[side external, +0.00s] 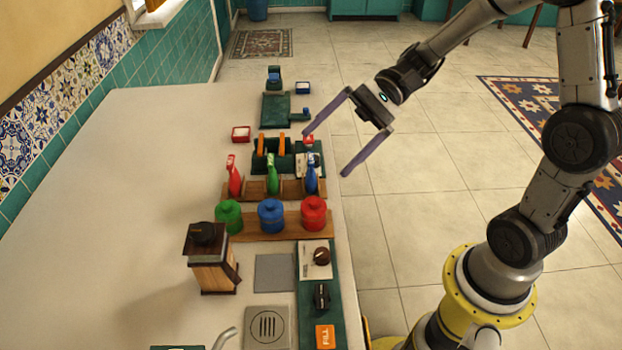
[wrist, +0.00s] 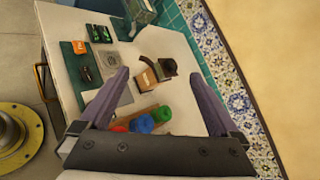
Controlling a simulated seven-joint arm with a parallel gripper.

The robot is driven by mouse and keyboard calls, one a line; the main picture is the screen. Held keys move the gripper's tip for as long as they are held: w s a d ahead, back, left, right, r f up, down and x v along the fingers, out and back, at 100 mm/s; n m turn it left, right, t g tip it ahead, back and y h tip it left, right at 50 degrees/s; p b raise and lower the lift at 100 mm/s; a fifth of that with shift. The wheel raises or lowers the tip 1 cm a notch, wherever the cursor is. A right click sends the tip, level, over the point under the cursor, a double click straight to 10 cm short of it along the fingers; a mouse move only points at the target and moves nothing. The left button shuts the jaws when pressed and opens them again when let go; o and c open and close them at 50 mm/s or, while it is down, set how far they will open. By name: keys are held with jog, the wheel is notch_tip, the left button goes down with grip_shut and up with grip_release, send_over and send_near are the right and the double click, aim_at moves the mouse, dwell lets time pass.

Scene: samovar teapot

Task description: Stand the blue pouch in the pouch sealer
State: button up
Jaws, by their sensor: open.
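A slim blue item (side external: 311,178), which looks like the blue pouch, stands upright at the right end of a low wooden rack, beside similar green (side external: 272,177) and red (side external: 234,178) ones. Behind the rack is a dark green device with orange upright parts (side external: 270,149); it appears to be the pouch sealer, but its details are too small to be sure. My gripper (side external: 324,152) is open and empty, high above the counter's right edge. Its spread fingers also show in the wrist view (wrist: 160,82). I cannot make out the pouch or sealer in the wrist view.
Green, blue (side external: 271,215) and red lidded jars stand on a wooden board before the rack. A wooden box with a dark knob (side external: 212,260) stands front left. A green control strip (side external: 325,300) lines the front right edge. The counter's left side (side external: 120,190) is clear.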

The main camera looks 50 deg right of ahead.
jog(key=w+d+f+m+t+y, duration=0.2)
jog(key=w+d+f+m+t, duration=0.45)
jog(key=w+d+m, duration=0.2)
jog(key=m+t+h, duration=0.3)
jog(key=m+t, duration=0.2)
jog(key=m, duration=0.2)
send_near(311, 173)
jog(key=w+d, duration=0.2)
jog(key=d, duration=0.1)
jog(key=x, duration=0.5)
jog(key=r+x, duration=0.1)
jog(key=x, duration=0.2)
jog(key=shift+s+a, duration=0.1)
jog(key=shift+a, duration=0.25)
jog(key=shift+x, duration=2.65)
jog(key=shift+s+a+r, duration=0.15)
jog(key=shift+r, duration=0.05)
grip_shut()
